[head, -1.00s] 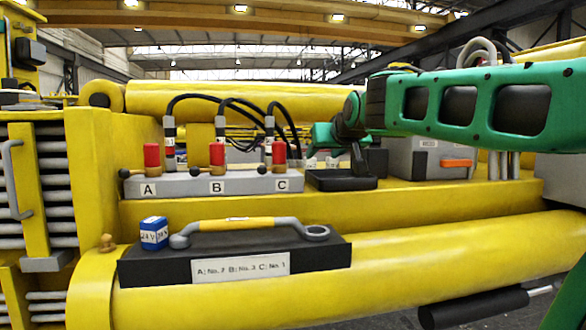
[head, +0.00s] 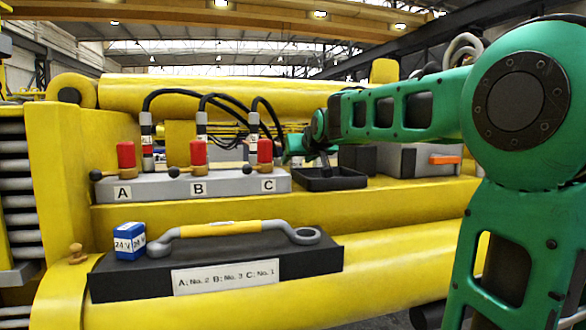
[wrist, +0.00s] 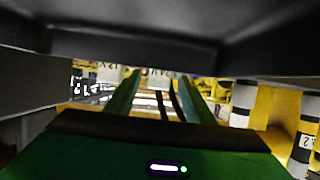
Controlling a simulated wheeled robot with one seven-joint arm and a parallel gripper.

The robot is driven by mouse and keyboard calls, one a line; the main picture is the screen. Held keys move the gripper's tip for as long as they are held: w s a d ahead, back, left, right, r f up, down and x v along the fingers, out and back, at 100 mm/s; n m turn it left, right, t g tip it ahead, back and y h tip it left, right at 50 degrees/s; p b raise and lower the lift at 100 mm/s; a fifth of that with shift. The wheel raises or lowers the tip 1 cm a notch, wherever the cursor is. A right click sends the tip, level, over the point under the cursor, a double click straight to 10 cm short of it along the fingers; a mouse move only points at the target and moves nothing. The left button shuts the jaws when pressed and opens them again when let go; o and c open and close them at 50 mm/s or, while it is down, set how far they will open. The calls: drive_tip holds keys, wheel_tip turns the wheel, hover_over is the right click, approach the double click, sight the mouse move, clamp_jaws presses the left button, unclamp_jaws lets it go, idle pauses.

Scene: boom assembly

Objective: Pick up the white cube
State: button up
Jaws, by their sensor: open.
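I cannot make out a plain white cube in either view. A blue-and-white cube marked 24 V (head: 129,241) sits on the left end of the black box top, apart from my gripper. My gripper (head: 288,148) is at the end of the green arm, near the hoses and above the left side of the black tray (head: 350,180). In the wrist view my gripper's green fingers (wrist: 160,78) are apart, with thin dark strips between them and nothing clearly held. A dark shape covers the top of that view. The tray's inside is partly hidden.
A grey block with red-topped levers A, B and C (head: 190,186) stands left of the tray, with black hoses (head: 205,97) behind. A grey case with an orange handle (head: 445,160) stands right. A yellow-grey handle (head: 235,229) lies on the black box (head: 310,265).

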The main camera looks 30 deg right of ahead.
drive_tip(key=shift+x, duration=1.2)
drive_tip(key=shift+c, duration=0.5)
drive_tip(key=c, duration=1)
wheel_tip(320, 180, up, 10)
drive_tip(key=shift+r, duration=0.1)
